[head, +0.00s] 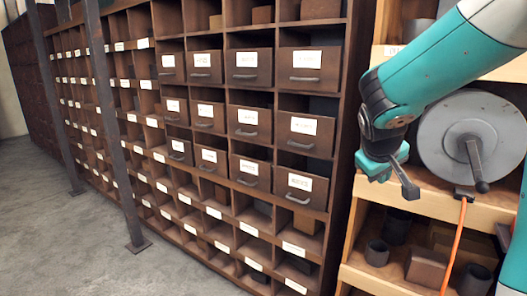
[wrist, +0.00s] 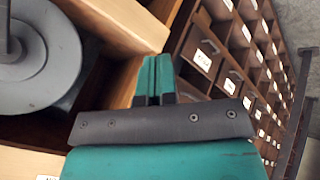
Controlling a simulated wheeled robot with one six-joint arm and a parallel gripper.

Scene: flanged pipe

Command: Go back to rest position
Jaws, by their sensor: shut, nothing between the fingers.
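My gripper (head: 409,188) hangs from the teal arm at the right of the head view, in front of the wooden shelf unit and left of the grey reel. In the wrist view my gripper (wrist: 154,75) shows its two teal fingers side by side, closed together, with nothing between them. No flanged pipe can be made out in either view.
A grey reel (head: 450,128) with a crank and an orange cord (head: 455,245) sits close beside my gripper. A wooden shelf (head: 425,201) holds dark pots below. A brown drawer cabinet (head: 340,150) stands left. Grey floor (head: 60,240) is open at far left.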

